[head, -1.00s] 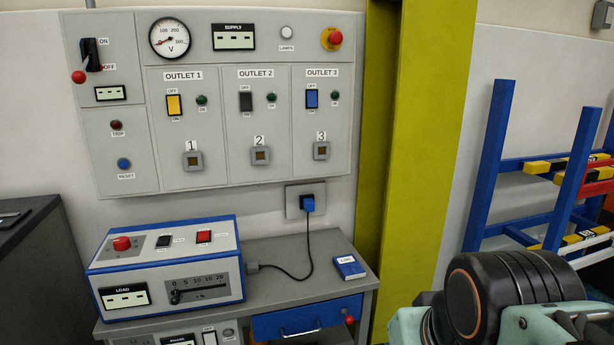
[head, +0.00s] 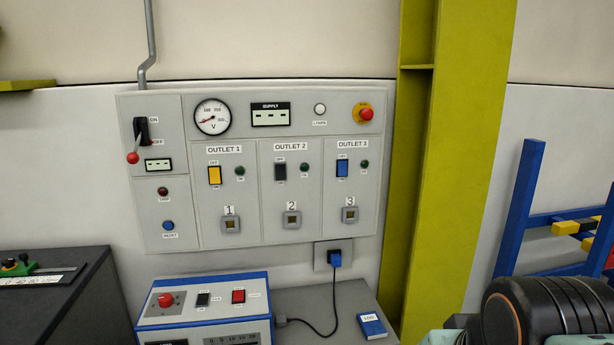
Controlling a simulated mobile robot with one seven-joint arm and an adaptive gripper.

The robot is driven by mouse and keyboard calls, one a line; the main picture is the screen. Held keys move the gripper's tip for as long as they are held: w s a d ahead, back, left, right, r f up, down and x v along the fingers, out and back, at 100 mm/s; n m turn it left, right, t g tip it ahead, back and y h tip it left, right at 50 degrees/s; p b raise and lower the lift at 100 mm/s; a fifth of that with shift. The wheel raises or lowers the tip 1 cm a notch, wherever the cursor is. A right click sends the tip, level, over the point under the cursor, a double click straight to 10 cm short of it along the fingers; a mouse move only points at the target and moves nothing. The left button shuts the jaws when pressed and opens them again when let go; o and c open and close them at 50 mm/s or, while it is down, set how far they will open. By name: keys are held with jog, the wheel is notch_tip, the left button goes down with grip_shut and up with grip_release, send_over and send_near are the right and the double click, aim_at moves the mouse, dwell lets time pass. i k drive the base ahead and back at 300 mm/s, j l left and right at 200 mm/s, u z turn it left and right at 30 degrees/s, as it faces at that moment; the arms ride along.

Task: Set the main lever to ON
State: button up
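The main lever (head: 137,146) is at the top left of the grey wall panel. It has a black body and a red ball knob (head: 132,158) that hangs low, level with or below the OFF label (head: 158,142). The ON label (head: 154,120) is above it. The supply display (head: 270,114) shows dashes, and the voltmeter needle (head: 212,117) rests at the low end. Part of my arm shows at the lower right, far from the lever. My gripper's fingers are not in view.
A blue and white load box (head: 205,305) stands on the grey bench (head: 300,298) below the panel, with a cable to a wall socket (head: 334,256). A dark cabinet (head: 60,300) is at the left. A yellow-green column (head: 440,150) and a blue rack (head: 525,205) are right.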

aim_at(132, 159)
jog(key=u, duration=1.45)
jog(key=i+l, duration=0.15)
jog(key=i, duration=0.15)
jog(key=i+l+z, duration=0.15)
jog(key=i, duration=0.15)
